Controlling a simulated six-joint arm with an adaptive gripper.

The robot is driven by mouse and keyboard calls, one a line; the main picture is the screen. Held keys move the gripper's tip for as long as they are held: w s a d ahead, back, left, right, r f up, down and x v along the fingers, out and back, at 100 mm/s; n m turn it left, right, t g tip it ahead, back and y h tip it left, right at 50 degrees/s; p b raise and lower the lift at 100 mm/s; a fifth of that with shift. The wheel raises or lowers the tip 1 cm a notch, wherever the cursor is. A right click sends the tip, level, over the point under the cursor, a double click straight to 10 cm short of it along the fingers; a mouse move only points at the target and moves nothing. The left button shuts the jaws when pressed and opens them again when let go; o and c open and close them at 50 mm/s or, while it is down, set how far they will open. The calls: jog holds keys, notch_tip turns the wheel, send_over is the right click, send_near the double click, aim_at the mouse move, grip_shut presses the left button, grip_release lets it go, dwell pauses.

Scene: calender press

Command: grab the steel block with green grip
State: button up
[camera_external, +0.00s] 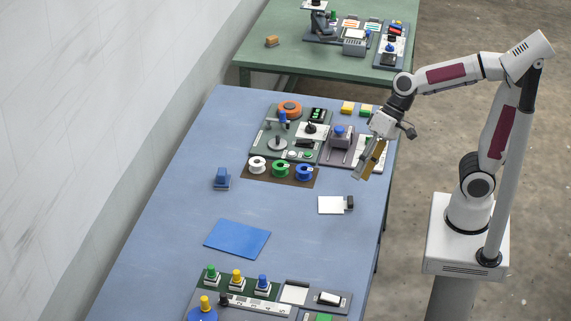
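A small block with a green top (365,110) sits at the far right edge of the blue table, beside a block with a yellow top (348,107). The green-topped one looks like the steel block with the green grip, but it is too small for me to make out its steel body. My gripper (366,168) points down over the right side of the table, nearer the camera than this block and apart from it. Its two tan and grey fingers look spread, with nothing seen between them.
A grey-green station (262,143) with spools in front stands left of my gripper. A blue-gripped block (221,178), a white plate (330,205) and a blue mat (237,239) lie nearer. A button panel (262,304) is at the front. The table's left side is clear.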

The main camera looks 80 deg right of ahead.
jog(key=w+a+f+m+y, duration=0.25)
jog(key=w+a+m, duration=0.25)
jog(key=w+a, duration=0.4)
jog(key=w+a+f+m+y, duration=0.25)
jog(key=w+a+m, duration=0.3)
jog(key=w, duration=0.55)
jog(key=m+t, duration=0.4)
jog(key=m, duration=0.6)
send_near(211, 267)
jog(key=shift+f+x, duration=0.25)
jog(key=shift+x, duration=0.95)
jog(key=shift+x, duration=1.25)
jog(key=shift+x, duration=2.55)
